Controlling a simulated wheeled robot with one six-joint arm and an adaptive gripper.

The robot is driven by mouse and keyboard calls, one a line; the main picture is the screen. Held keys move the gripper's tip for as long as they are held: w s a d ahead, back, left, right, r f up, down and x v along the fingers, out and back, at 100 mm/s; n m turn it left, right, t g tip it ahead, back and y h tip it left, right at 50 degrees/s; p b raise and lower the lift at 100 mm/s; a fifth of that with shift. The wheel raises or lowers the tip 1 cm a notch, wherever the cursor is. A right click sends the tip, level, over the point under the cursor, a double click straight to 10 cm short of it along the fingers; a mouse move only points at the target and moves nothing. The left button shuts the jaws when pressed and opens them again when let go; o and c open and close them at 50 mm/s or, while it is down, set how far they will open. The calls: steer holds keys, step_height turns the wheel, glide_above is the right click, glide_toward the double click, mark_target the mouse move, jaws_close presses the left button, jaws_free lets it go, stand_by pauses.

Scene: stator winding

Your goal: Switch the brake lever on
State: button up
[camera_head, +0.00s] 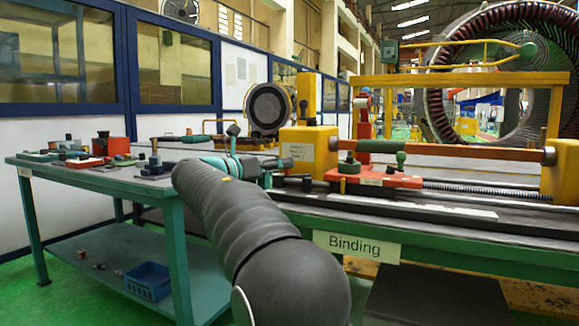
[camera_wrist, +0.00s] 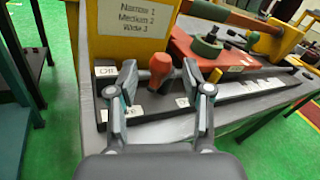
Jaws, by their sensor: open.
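In the wrist view, a lever with an orange-red knob (camera_wrist: 160,67) stands on a dark base strip (camera_wrist: 150,105) along the bench edge. I take it to be the brake lever. My gripper (camera_wrist: 159,91) is open, with one finger on each side of the knob in the picture. The knob appears between and a little beyond the fingertips. I see no contact, and the depth between them is hard to judge. Small white labels lie beside the lever; their lettering is not clear. In the head view my gripper (camera_head: 272,165) is small, beside the yellow block, and the knob cannot be made out.
A yellow block (camera_head: 308,150) with a printed label stands just behind the lever. A red carriage with a green knob (camera_head: 375,176) is to its right, below a long brown bar (camera_head: 450,151). A teal table (camera_head: 182,178) with loose parts stands left.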

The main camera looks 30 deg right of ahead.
steer(key=shift+x, duration=1.5)
